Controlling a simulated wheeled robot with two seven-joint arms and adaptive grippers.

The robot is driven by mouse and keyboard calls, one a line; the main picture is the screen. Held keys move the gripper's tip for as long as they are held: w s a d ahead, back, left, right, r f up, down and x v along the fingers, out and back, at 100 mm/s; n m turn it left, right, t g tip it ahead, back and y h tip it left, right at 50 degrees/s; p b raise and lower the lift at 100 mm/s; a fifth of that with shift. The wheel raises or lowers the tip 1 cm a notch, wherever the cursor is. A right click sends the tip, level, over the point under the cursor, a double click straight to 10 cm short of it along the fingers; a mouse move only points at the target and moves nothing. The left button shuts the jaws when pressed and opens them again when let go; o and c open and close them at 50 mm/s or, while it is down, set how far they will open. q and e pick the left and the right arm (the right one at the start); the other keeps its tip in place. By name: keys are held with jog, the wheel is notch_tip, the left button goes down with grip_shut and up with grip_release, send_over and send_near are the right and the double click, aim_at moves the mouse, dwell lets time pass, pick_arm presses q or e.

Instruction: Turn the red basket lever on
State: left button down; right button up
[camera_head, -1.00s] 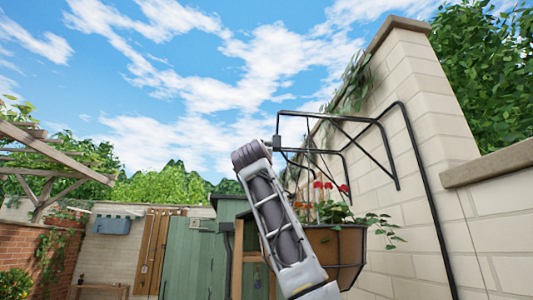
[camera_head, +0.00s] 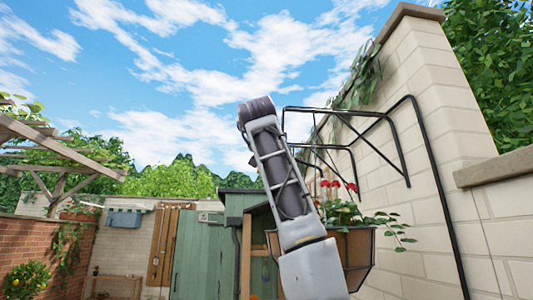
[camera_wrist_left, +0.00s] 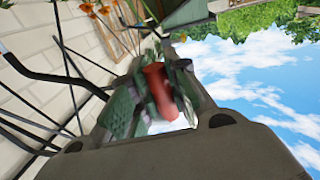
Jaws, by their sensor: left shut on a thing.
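In the left wrist view, my left gripper (camera_wrist_left: 160,98) is shut on a short red cylindrical piece, which looks like the red lever (camera_wrist_left: 157,90). It is blurred, and its mount cannot be made out. In the head view, a grey and white link of my arm rises in front of the hanging basket (camera_head: 356,252) and hides its left part. The basket is brown with a black wire frame and holds green plants with red flowers (camera_head: 337,185). Neither gripper shows in the head view, and my right gripper is in no frame.
A black metal bracket (camera_head: 372,148) juts from the pale block wall (camera_head: 440,170) above the basket. A black pipe (camera_head: 437,180) runs down the wall. A green shed (camera_head: 194,255) stands behind, and a wooden pergola (camera_head: 62,155) is at the left. Open sky lies above.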

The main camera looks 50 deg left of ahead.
pick_arm(q)
jog(key=shift+s+r, duration=0.1)
jog(key=shift+r, duration=0.1)
dwell(0.3)
jog(key=c, duration=1.6)
grip_release()
jog(key=shift+c, duration=0.2)
jog(key=shift+f, duration=0.1)
jog(key=shift+d, duration=0.1)
jog(key=v, duration=1.2)
